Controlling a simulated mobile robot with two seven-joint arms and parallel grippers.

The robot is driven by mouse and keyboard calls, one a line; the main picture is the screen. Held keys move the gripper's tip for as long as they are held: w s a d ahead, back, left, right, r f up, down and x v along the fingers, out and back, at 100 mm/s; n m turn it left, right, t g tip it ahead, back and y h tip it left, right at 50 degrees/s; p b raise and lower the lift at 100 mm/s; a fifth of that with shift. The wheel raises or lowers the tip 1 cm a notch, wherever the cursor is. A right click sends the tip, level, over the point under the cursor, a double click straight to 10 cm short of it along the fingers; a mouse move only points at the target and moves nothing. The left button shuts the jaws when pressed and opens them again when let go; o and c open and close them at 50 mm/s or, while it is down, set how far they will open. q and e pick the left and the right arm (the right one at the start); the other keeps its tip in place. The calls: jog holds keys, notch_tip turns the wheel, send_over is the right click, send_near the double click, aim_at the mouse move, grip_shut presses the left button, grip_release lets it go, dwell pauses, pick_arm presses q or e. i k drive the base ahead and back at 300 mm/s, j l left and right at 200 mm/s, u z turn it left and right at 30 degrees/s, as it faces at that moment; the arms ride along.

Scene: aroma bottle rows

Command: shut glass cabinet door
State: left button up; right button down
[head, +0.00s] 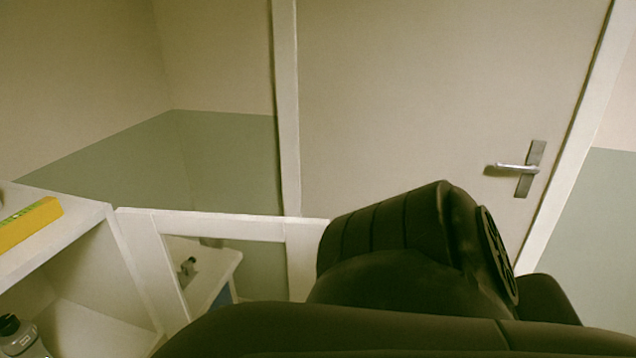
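The white-framed glass cabinet door (225,226) stands open, swung out to the right from the front edge of the white cabinet (82,212) at the left. Its top rail and two uprights show; the lower part runs out of view or behind my arm. A dark arm of mine fills the lower middle and right and covers the door's right end. I cannot tell whether it touches the door. Neither gripper is in view.
A yellow box (30,223) lies on the cabinet top. A grey bottle with a dark cap (22,338) stands inside the cabinet. Through the glass, a white surface (212,262) shows. A closed room door with a metal handle (517,168) is behind.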

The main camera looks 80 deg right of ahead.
aim_at(143, 229)
jog(key=l+z, duration=0.25)
jog(key=z, duration=0.25)
jog(key=l+z, duration=0.3)
jog(key=z, duration=0.15)
jog(key=l+z, duration=0.25)
jog(key=z, duration=0.25)
